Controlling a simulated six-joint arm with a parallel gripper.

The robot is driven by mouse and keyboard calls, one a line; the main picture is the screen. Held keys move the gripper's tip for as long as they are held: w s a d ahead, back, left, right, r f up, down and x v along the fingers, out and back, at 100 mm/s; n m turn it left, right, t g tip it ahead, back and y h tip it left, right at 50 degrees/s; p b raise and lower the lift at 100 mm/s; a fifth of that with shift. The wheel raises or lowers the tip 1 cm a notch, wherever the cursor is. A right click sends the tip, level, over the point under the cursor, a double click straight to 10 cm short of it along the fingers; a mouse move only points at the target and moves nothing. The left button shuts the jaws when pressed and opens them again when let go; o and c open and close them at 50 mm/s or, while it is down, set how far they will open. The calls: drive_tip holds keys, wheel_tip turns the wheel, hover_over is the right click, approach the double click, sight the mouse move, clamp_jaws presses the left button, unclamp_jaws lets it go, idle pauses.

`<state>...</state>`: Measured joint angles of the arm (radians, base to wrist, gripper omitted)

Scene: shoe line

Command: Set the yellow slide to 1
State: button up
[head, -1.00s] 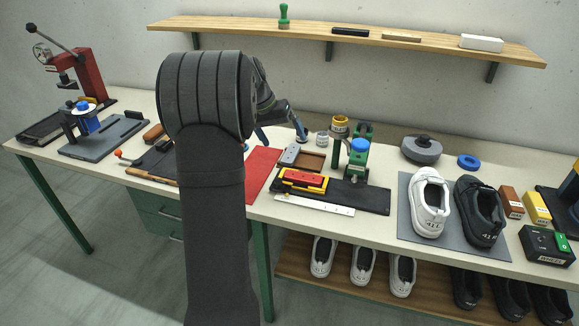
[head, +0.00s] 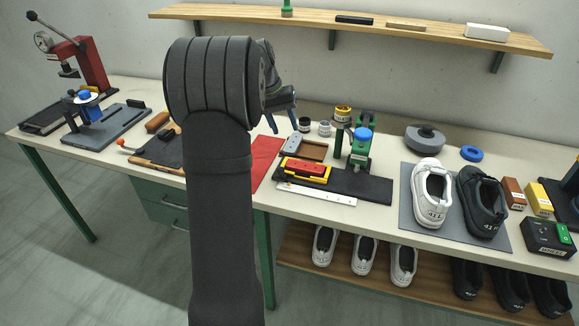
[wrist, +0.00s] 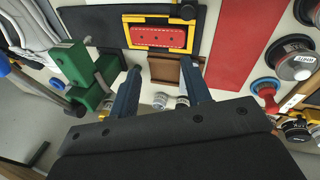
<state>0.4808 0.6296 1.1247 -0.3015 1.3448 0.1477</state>
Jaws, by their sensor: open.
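The yellow slide (head: 325,181) is a flat yellow frame around a red block (head: 304,166) with dark marks, lying on a black mat (head: 362,186) on the bench. It also shows in the wrist view as the yellow frame (wrist: 128,35) around the red plate (wrist: 158,37), with a black knob (wrist: 187,10) at its corner. Any numbers on it are too small to read. My gripper (head: 282,119) is open and empty, above the bench behind the slide. In the wrist view its two blue fingers (wrist: 160,76) are spread apart, and the slide lies beyond their tips, not touched.
A brown tray (head: 313,149) and small jars (head: 324,128) stand behind the slide. A green press with a blue top (head: 360,150) is to its right. A white ruler (head: 316,195) lies in front and a red mat (head: 265,158) to the left.

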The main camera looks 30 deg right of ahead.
sight(281, 168)
drive_tip(key=f+n+y, duration=0.1)
drive_tip(key=f+n, duration=0.1)
drive_tip(key=f, duration=0.3)
drive_tip(key=a+f+n+y, duration=0.1)
drive_tip(key=f+n, duration=0.1)
drive_tip(key=f, duration=0.2)
drive_tip(key=f+n+t+y, duration=0.1)
drive_tip(key=f+n, duration=0.1)
drive_tip(key=f, duration=0.3)
drive_tip(key=shift+s+a+f, duration=0.2)
drive_tip(key=shift+f, duration=0.1)
drive_tip(key=shift+c, duration=0.3)
